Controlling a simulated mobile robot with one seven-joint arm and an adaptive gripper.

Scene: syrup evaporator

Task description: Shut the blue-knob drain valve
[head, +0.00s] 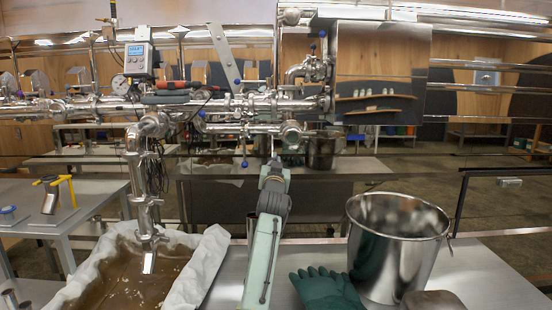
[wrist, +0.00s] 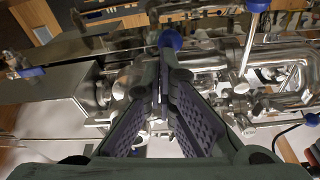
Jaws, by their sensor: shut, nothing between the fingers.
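My gripper (wrist: 162,82) is shut and empty in the wrist view, its two dark fingers converging at the tips. A blue knob (wrist: 170,40) shows just beyond the fingertips, close to them; I cannot tell whether they touch. It is near shiny steel pipework (wrist: 205,62). In the head view my arm reaches up to the pipes, and my gripper's fingers are hidden. Blue knobs there include one hanging below the pipes (head: 244,164) left of my arm and one on a lever higher up (head: 237,83). I cannot tell which one the wrist view shows.
A steel bucket (head: 392,232) and a green glove (head: 327,290) sit on the table right of my arm. A cloth-lined tray of brown syrup (head: 205,262) is on the left under a spout (head: 149,262).

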